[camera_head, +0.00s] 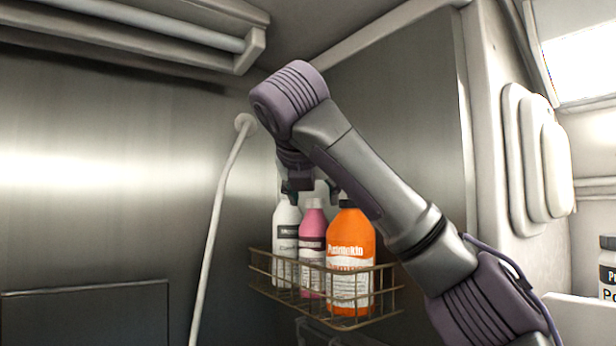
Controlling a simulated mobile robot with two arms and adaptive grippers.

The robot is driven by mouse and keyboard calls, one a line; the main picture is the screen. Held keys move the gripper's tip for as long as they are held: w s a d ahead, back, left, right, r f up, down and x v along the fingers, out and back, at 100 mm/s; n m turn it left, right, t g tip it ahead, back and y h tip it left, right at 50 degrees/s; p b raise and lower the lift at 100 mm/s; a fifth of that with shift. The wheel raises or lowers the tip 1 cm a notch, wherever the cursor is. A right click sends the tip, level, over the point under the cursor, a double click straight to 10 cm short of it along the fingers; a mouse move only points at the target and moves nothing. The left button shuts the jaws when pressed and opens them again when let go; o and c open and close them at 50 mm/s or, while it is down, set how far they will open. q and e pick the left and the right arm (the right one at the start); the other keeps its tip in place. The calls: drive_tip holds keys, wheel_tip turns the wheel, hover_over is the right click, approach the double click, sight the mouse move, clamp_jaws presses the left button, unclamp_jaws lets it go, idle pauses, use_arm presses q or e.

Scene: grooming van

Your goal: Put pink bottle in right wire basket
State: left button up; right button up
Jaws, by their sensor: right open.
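The pink bottle (313,245) stands upright in a wire basket (387,292) on the metal wall, between a white bottle (286,240) and an orange bottle (350,258). The orange bottle covers part of its right side. This is the only wire basket in view. My right gripper (313,190) is open, pointing down just above the pink bottle's top, with its dark fingers apart on either side. I cannot tell whether the fingers touch any bottle. My left gripper is out of view.
A pale hose (213,237) hangs on the wall left of the basket. A pale rail (150,14) runs along the upper left. Another bottle (607,270) is cut off at the right edge. The wall left of the hose is clear above a dark panel (85,318).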

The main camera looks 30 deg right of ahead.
drive_tip(key=b+v, duration=0.4)
drive_tip(key=v, duration=0.7)
drive_tip(key=shift+s+a+b, duration=0.2)
drive_tip(key=shift+s+b, duration=0.05)
drive_tip(key=shift+b, duration=0.1)
